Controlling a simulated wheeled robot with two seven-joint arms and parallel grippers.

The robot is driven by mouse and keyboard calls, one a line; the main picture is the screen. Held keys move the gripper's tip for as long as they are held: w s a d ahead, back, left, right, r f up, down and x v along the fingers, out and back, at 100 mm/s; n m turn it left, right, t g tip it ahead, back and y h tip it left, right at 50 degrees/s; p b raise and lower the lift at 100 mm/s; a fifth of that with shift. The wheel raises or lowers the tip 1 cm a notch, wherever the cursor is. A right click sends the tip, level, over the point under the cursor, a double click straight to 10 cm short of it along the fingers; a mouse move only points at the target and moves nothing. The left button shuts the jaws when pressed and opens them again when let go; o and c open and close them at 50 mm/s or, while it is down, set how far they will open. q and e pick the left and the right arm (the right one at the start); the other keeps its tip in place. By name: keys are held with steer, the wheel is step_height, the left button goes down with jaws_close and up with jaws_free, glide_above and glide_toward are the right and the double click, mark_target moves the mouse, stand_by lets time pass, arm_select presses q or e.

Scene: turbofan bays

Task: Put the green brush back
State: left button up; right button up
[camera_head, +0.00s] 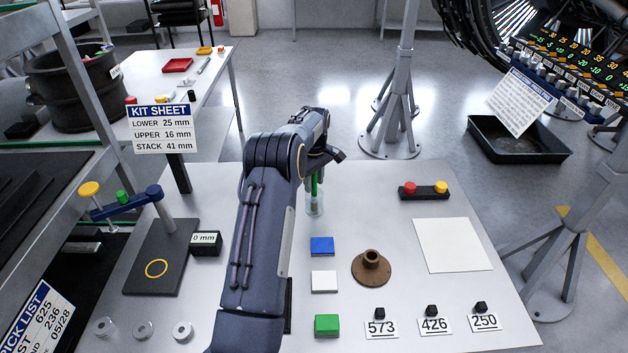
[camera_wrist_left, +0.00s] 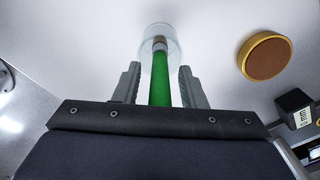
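The green brush (camera_head: 314,186) stands about upright in a clear glass jar (camera_head: 314,206) on the white table, just beyond my left arm. My left gripper (camera_head: 318,165) is above the jar at the top of the handle, partly hidden by my own arm. In the left wrist view the green handle (camera_wrist_left: 160,88) runs between the two fingers of the left gripper (camera_wrist_left: 160,68), with a gap on each side, so the gripper is open. The brush's far end is inside the round jar (camera_wrist_left: 160,32). My right gripper is not in view.
Blue (camera_head: 322,247), white (camera_head: 324,281) and green (camera_head: 327,325) blocks lie near my arm. A brown flanged part (camera_head: 371,268) and a white sheet (camera_head: 453,245) lie to the right. A kit sheet sign (camera_head: 161,127) and a dark fixture plate (camera_head: 160,258) stand left.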

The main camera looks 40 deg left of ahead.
arm_select(q)
steer(key=shift+r, duration=0.45)
step_height(320, 180, up, 12)
steer(key=shift+f+b, duration=0.2)
steer(key=shift+b, duration=0.15)
steer(key=s+d+r+m+t+h, duration=0.25)
steer(key=s+d+r+m, duration=0.65)
steer(key=s+d, duration=0.55)
steer(key=s+d+f+m+t, duration=0.1)
steer(key=s+d+f+m, duration=0.2)
steer(key=s+d, duration=0.4)
steer(key=s+d+f+m+t+h, duration=0.1)
steer(key=s+d+f+m+t, duration=0.1)
steer(key=s+d, duration=0.5)
steer(key=s+f+m, duration=0.1)
steer(key=s+f, duration=0.1)
steer(key=s, duration=0.4)
steer(key=shift+f, duration=0.35)
steer(key=shift+s, duration=0.15)
